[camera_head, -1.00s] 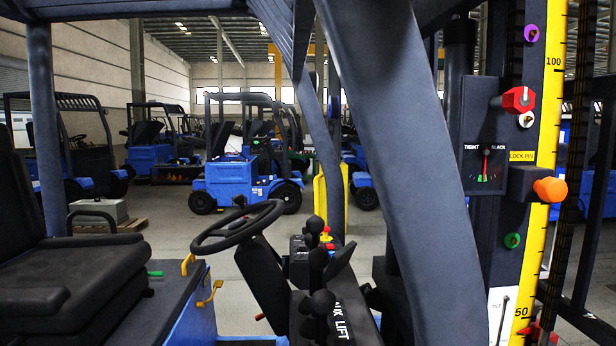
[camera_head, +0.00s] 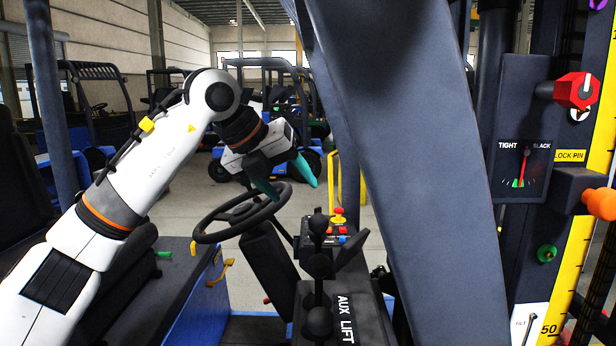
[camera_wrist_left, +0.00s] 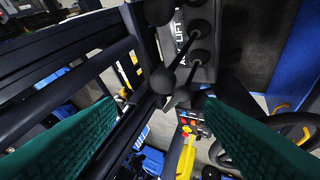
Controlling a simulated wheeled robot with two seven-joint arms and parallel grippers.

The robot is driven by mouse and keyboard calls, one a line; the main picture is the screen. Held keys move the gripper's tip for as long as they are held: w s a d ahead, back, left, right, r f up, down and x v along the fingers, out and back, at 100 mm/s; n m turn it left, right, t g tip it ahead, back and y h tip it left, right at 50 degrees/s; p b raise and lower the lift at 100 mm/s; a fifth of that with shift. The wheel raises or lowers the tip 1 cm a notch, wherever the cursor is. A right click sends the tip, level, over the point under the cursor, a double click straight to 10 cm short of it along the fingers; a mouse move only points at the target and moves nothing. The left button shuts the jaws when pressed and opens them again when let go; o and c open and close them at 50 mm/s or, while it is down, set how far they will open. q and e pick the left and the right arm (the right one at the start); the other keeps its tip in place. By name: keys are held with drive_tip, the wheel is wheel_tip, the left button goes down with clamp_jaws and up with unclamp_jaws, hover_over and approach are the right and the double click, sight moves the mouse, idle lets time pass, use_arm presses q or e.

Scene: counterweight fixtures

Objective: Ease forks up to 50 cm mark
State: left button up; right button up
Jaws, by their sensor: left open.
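My left gripper (camera_head: 291,188) has teal fingers spread open and empty, in front of the steering wheel and up-left of the levers. In the left wrist view the open fingers (camera_wrist_left: 157,108) frame black lever knobs (camera_wrist_left: 163,80). The upright levers (camera_head: 318,265) stand on a console marked AUX and LIFT (camera_head: 345,318); which knob belongs to LIFT I cannot tell. A yellow height scale (camera_head: 572,255) shows its 50 mark low at the right. The gauge (camera_head: 522,165) reads TIGHT to SLACK, its needle near upright. The forks and my right gripper are out of view.
The steering wheel (camera_head: 242,212) is beside my left gripper. A thick dark post (camera_head: 405,150) stands right of the levers. Blue forklifts stand behind.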

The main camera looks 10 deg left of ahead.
sight(314, 217)
use_arm(q)
drive_tip(key=f, duration=0.1)
drive_tip(key=w+d+f, duration=0.1)
drive_tip(key=f, duration=0.1)
drive_tip(key=f+b, duration=0.1)
drive_tip(key=shift+w+d+f, duration=0.15)
drive_tip(key=shift+w+f, duration=0.1)
drive_tip(key=shift+w, duration=0.05)
drive_tip(key=x, duration=0.4)
drive_tip(key=shift+w+d+b, duration=0.35)
drive_tip(key=shift+w, duration=0.05)
drive_tip(key=shift+w+d+f, duration=0.1)
drive_tip(key=shift+w+f, duration=0.05)
drive_tip(key=shift+f, duration=0.35)
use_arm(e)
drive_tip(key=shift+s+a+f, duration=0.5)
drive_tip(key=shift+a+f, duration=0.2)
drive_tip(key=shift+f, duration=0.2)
use_arm(q)
drive_tip(key=shift+w+d, duration=0.1)
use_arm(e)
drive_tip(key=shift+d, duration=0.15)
use_arm(q)
drive_tip(key=c, duration=0.8)
